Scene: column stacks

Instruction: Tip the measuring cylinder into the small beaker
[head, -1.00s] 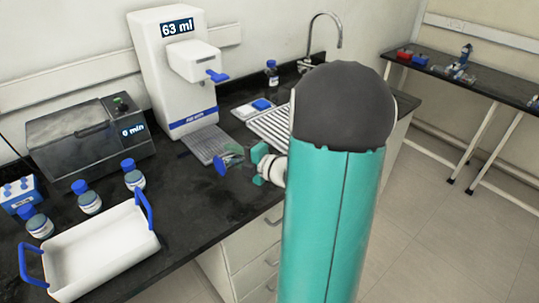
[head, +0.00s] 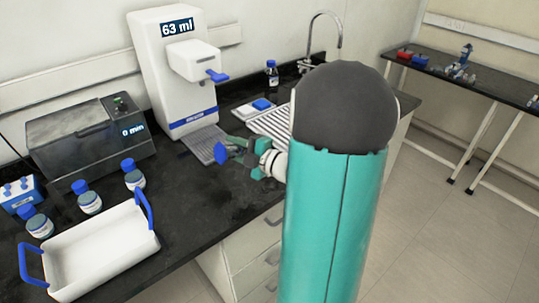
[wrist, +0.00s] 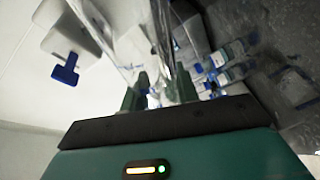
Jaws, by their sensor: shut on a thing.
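My gripper (head: 248,150) is above the bench in front of the white dispenser and is shut on the measuring cylinder. The cylinder's blue base (head: 221,153) points left, so the cylinder lies tilted well over; most of its body is hidden by my gripper. In the wrist view, clear glass (wrist: 163,40) shows up close beyond my green fingers (wrist: 158,92). Whether it holds liquid I cannot tell. I cannot make out the small beaker in either view; my arm covers part of the bench.
The white dispenser (head: 172,70) reads 63 ml, with a grey grille tray (head: 205,145) below. Blue-capped bottles (head: 133,174) and a white tray with blue handles (head: 100,245) stand left. Bare bench lies between.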

